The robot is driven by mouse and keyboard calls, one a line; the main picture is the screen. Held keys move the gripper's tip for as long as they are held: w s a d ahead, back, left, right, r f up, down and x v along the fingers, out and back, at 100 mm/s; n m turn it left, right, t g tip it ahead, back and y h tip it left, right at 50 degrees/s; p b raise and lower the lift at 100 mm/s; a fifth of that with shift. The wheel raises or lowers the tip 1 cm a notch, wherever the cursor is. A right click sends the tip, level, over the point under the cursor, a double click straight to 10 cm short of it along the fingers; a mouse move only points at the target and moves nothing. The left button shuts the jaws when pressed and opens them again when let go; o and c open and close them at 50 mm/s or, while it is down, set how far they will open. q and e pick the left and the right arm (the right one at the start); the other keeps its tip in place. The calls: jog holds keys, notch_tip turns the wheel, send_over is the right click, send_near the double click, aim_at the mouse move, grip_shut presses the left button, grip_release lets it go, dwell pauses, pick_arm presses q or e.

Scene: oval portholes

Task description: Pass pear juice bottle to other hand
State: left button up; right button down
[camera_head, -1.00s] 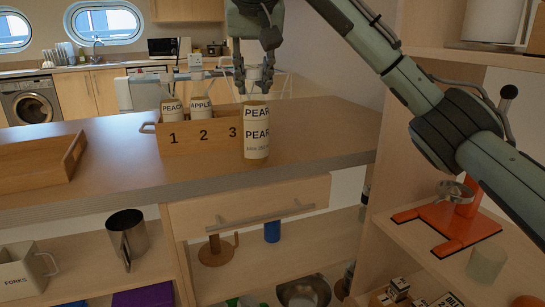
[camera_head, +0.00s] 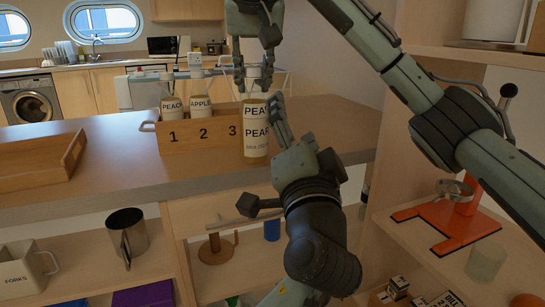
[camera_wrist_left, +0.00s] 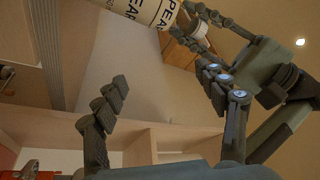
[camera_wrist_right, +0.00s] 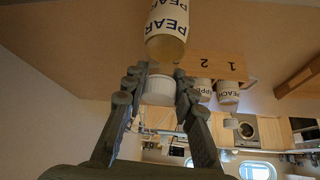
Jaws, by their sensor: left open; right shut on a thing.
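The pear juice bottle (camera_head: 256,128) is upright in the head view, in front of the right end of the numbered crate, its PEAR label facing me. My right gripper (camera_head: 253,82) comes down from above and is shut on its white cap; the cap (camera_wrist_right: 158,90) shows between the fingers in the right wrist view. My left gripper (camera_head: 279,118) is open, close to the bottle's right side, partly overlapping its edge. In the left wrist view the bottle (camera_wrist_left: 148,10) is at the top, beyond the open fingers (camera_wrist_left: 163,80). I cannot tell whether they touch.
The wooden crate (camera_head: 176,142), numbered 1, 2, 3, holds the peach bottle (camera_head: 171,103) and the apple bottle (camera_head: 201,103) on the counter (camera_head: 130,182). A wooden tray (camera_head: 40,163) lies at the left. Shelves with an orange stand (camera_head: 450,235) are at the right.

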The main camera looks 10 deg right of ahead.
aim_at(261, 145)
pick_arm(q)
jog(key=w+a+f+n+g+y, duration=0.1)
jog(key=f+n+y, duration=0.1)
jog(key=n, duration=0.2)
jog(key=a+f+n+g+y, duration=0.1)
jog(key=f+n+y, duration=0.1)
jog(key=n, duration=0.3)
jog(key=w+a+f+n+g+y, duration=0.1)
jog(key=f+n+y, duration=0.1)
jog(key=n, duration=0.3)
jog(key=shift+w+a+f+g, duration=0.1)
jog(key=shift+w+f+g, duration=0.15)
jog(key=shift+w+g, duration=0.1)
jog(key=shift+n, duration=0.3)
jog(key=x, duration=1.2)
jog(key=shift+s+a, duration=0.1)
jog(key=shift+c, duration=0.2)
grip_shut()
pick_arm(e)
jog(key=shift+a, duration=0.1)
pick_arm(q)
jog(key=shift+r, duration=0.1)
pick_arm(e)
jog(key=c, duration=1.4)
grip_release()
jog(key=shift+o, duration=1.3)
